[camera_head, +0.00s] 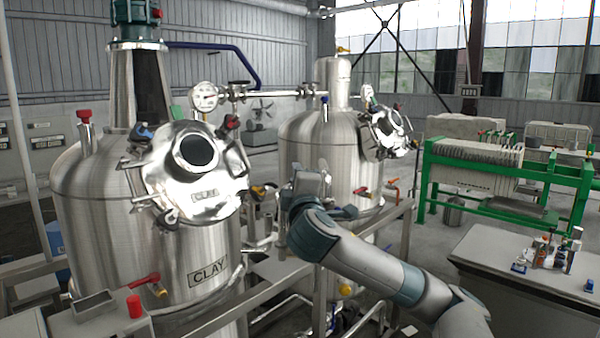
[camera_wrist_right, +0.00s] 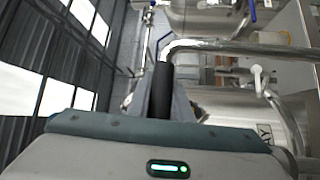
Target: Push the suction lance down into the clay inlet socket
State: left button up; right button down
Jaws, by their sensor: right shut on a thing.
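The suction lance (camera_wrist_right: 235,49), a bent shiny metal tube with a black grip (camera_wrist_right: 162,92), is in my right gripper in the right wrist view. The right gripper (camera_wrist_right: 163,105) is shut around the black grip, and the tube bends off to the right. In the head view the right gripper (camera_head: 284,232) is beside the steel clay tank (camera_head: 95,220), to its right; the lance is hard to make out there. The tank carries a CLAY plate (camera_head: 208,271). I cannot make out the clay inlet socket for certain. My left gripper is not in view.
A second steel tank (camera_head: 310,150) stands behind my right arm. Metal railings (camera_head: 395,225) run near the arm. A green-framed filter press (camera_head: 500,165) is at the right, with a grey bench (camera_head: 500,255) holding small bottles in front.

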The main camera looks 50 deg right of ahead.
jog(key=w+a+f+n+t+y+b, duration=0.1)
jog(key=a+f+y, duration=0.1)
jog(key=a+f, duration=0.65)
jog(key=w+a+f+n+t+y+b, duration=0.15)
jog(key=a+f, duration=0.45)
jog(key=f, duration=0.6)
jog(key=w+a+f+n+t+y+b, duration=0.1)
jog(key=w+a+f+n+t+y, duration=0.1)
jog(key=a+f, duration=0.75)
pick_arm(q)
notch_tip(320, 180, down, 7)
jog(key=b, duration=0.3)
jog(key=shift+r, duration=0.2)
pick_arm(e)
jog(key=s+a+f+n+y, duration=0.1)
jog(key=s+a+f+y, duration=0.1)
jog(key=a, duration=0.8)
jog(key=s+a+f+n+t+y, duration=0.1)
jog(key=s+a+f+n+y, duration=0.1)
jog(key=s+a, duration=0.4)
jog(key=s+a+f+n+y, duration=0.1)
jog(key=s+a+f+y, duration=0.3)
jog(key=a, duration=1.1)
notch_tip(320, 180, down, 2)
jog(key=shift+a+n, duration=0.25)
jog(key=shift+n, duration=0.1)
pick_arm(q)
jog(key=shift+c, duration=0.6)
pick_arm(e)
jog(key=shift+t+y, duration=0.25)
